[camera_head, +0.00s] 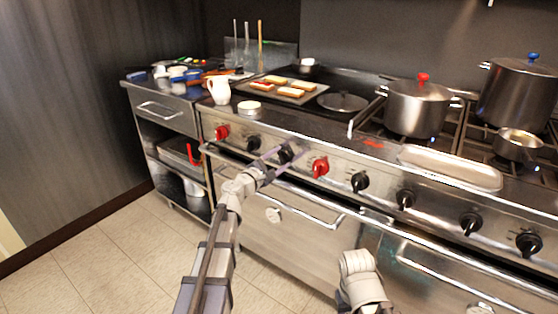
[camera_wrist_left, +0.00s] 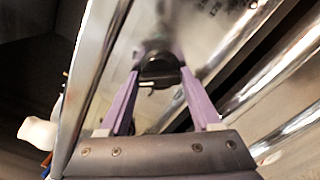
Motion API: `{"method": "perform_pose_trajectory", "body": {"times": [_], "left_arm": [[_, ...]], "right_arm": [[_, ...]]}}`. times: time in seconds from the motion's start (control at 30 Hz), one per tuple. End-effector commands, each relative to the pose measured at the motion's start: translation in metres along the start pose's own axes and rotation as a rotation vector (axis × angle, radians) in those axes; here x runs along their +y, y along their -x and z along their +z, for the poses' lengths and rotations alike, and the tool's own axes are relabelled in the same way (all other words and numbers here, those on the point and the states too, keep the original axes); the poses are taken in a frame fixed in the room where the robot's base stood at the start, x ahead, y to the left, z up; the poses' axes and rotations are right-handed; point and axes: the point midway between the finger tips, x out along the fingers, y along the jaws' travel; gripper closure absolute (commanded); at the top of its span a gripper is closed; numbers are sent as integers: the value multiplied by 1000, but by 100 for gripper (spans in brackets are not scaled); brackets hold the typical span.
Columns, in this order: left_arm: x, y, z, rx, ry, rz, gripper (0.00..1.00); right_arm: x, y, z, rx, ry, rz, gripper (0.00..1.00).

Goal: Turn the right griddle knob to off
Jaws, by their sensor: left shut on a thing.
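My left gripper (camera_head: 284,153) reaches the front panel of the range. Its purple fingers are shut on a black knob (camera_head: 287,154), one on each side. The left wrist view shows this black knob (camera_wrist_left: 158,69) between the fingertips, with a pale mark on its lower edge. This knob sits right of another black knob (camera_head: 253,142) and left of a red knob (camera_head: 320,166), below the griddle side of the range. My right gripper's fingers do not show; only a grey link of mine shows at the bottom.
More black knobs (camera_head: 359,182) run to the right. A long rail (camera_head: 315,214) crosses the oven door below the knobs. A tray of toast (camera_head: 283,90), a white pitcher (camera_head: 219,90) and a pot with a red knob (camera_head: 418,108) stand on top. The floor at left is clear.

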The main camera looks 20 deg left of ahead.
Motion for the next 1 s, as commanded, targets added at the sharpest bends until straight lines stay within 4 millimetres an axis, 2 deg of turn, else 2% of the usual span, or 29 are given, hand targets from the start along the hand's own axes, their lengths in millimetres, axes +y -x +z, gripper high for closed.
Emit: {"method": "perform_pose_trajectory", "body": {"times": [0.5,1.0], "left_arm": [[1,0,1,-1,-449,-1,91],[1,1,1,-1,-650,-1,91]], "right_arm": [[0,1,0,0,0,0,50],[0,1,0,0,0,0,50]]}}
